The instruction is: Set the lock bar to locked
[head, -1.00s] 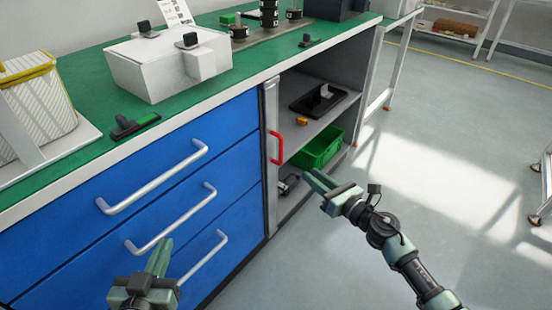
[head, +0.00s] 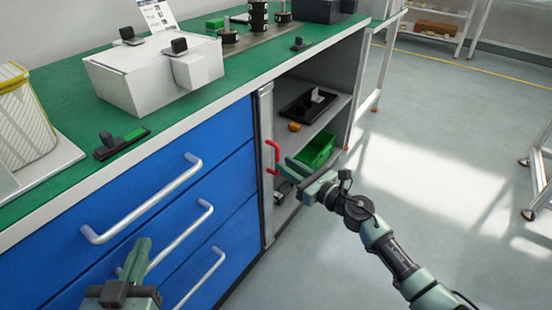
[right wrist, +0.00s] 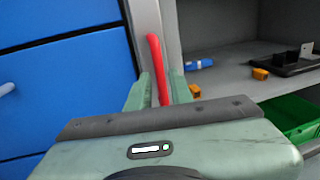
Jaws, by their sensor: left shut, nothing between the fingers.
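The lock bar (head: 266,205) is a grey upright strip along the left edge of the open cabinet bay. Its red handle (head: 273,157) stands out from it. My right gripper (head: 284,169) is at the handle. In the right wrist view the red handle (right wrist: 157,68) runs down between the two spread fingers (right wrist: 158,92), with a gap visible on either side. The lower end of the handle is hidden behind the gripper body. My left gripper (head: 138,258) is shut and empty, in front of the blue drawers.
Blue drawers with metal handles (head: 150,208) fill the left of the bench. The open bay holds a green bin (head: 318,150), a black tray (head: 296,112) and a small orange block (head: 294,127). A white box (head: 140,85) stands on the green top.

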